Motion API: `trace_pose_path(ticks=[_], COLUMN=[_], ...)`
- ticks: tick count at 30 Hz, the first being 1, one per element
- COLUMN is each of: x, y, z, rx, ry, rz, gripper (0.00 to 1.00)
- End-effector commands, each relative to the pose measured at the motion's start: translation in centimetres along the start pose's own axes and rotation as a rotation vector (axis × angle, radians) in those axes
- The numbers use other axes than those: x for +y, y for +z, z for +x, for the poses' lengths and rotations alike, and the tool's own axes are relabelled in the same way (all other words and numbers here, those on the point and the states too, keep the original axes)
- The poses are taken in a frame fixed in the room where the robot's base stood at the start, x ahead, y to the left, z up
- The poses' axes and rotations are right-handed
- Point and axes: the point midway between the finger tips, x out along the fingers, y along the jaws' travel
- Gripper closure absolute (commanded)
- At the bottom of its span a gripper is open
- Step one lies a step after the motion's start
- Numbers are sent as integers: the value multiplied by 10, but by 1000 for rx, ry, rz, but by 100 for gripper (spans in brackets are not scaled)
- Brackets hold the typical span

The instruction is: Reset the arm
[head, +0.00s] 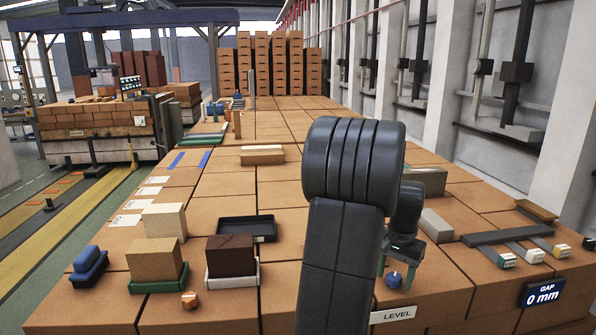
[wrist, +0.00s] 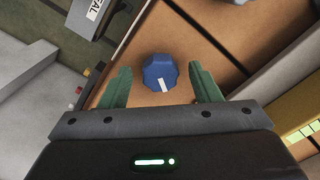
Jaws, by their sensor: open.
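My arm (head: 345,200) rises through the middle of the head view and bends over at the top. My gripper (head: 397,270) points down at the right of the arm, low over the brick surface. Its green fingers are apart. In the wrist view my gripper (wrist: 159,70) is open, with a blue faceted knob (wrist: 160,76) with a white mark showing between the fingers. The knob (head: 394,280) also shows just below the fingers in the head view. I cannot tell whether the fingers touch it; gaps show on both sides in the wrist view.
A black tray (head: 246,228), a tan block (head: 153,260), a dark brown block (head: 230,255) and a cream block (head: 164,222) stand at the left. Grey bars (head: 508,234) and small labelled blocks lie at the right. A "GAP 0 mm" display (head: 543,292) is at the front right.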

Motion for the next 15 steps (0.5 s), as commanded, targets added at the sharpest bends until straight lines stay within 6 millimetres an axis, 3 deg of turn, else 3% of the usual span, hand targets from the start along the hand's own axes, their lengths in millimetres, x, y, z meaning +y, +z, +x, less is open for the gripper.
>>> trace_pose_path(ticks=[8,15], x=[0,0], y=[-1,-1], z=[-14,-57], rx=[4,5], ry=[-1,-2], rz=[20,20], gripper=[43,43])
